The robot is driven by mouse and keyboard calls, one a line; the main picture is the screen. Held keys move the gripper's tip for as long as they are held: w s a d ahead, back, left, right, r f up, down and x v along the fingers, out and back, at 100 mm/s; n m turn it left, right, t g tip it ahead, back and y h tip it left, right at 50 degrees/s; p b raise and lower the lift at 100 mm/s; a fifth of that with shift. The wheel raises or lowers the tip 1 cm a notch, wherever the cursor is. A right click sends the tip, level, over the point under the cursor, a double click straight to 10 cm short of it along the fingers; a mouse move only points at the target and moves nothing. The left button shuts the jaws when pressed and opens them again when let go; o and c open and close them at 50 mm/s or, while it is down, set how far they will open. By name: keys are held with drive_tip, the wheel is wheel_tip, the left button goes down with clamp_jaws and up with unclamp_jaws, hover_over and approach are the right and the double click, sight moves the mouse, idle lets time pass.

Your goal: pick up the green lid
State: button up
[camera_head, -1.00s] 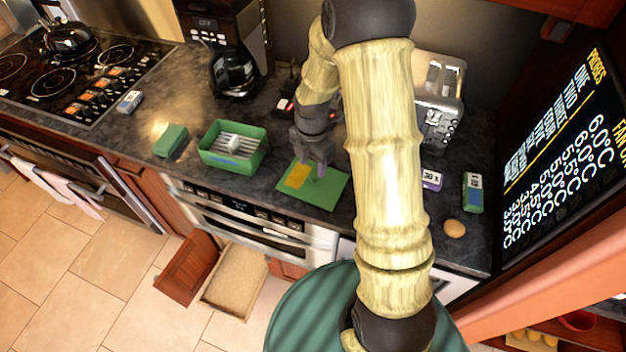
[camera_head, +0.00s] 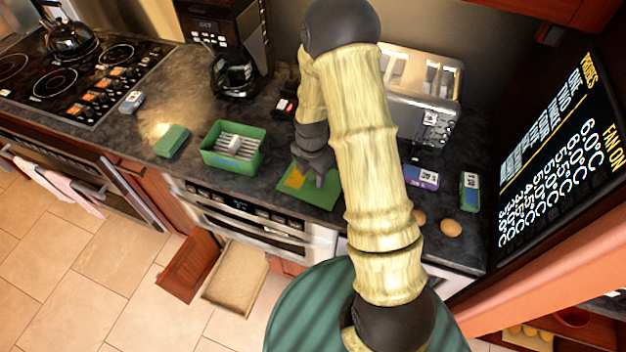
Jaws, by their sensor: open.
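A flat green rectangular piece (camera_head: 325,197) lies on the dark counter, with a yellow slab (camera_head: 295,179) on it. A smaller green block-like piece (camera_head: 171,141) lies farther left, beside an open green container (camera_head: 212,158). I cannot tell for sure which green piece is the lid. My gripper (camera_head: 307,180) is open, pointing down over the flat green piece close to the yellow slab. I cannot tell whether its fingertips touch anything. My arm and gripper hide part of the counter and the back of the flat piece.
A coffee maker (camera_head: 233,68) and a toaster (camera_head: 420,85) stand at the back. Two eggs (camera_head: 451,228), a purple box (camera_head: 424,178) and a green box (camera_head: 469,191) are at right. A stove (camera_head: 60,75) is at left. An open drawer (camera_head: 236,278) sits below.

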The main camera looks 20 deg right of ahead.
sight(312, 177)
idle(0.4)
clamp_jaws()
drive_tip(key=shift+r, duration=0.1)
wheel_tip(312, 177, up, 10)
drive_tip(key=b, duration=0.2)
idle(0.4)
idle(0.5)
